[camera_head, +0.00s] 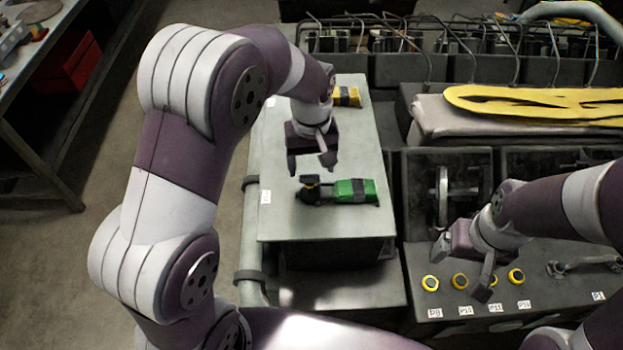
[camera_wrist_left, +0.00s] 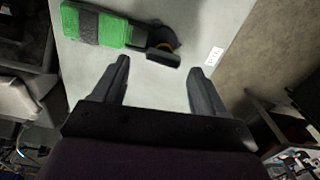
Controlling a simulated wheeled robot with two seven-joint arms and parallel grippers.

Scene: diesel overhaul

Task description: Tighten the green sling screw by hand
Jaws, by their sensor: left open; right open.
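The green sling (camera_head: 350,191), a folded green bundle with a dark band, lies on the grey bench top. A dark fitting with a yellow-orange part (camera_head: 310,188) is at its left end; I take this as the screw end. My right gripper (camera_head: 462,268) is open and empty, over the engine side at the right.
A yellow sling (camera_head: 346,97) lies at the far end of the bench top (camera_head: 290,220). Several yellow-ringed parts (camera_head: 459,280) with labels sit near my right gripper. A long yellow strap (camera_head: 530,100) lies on a padded block. The near bench top is clear.

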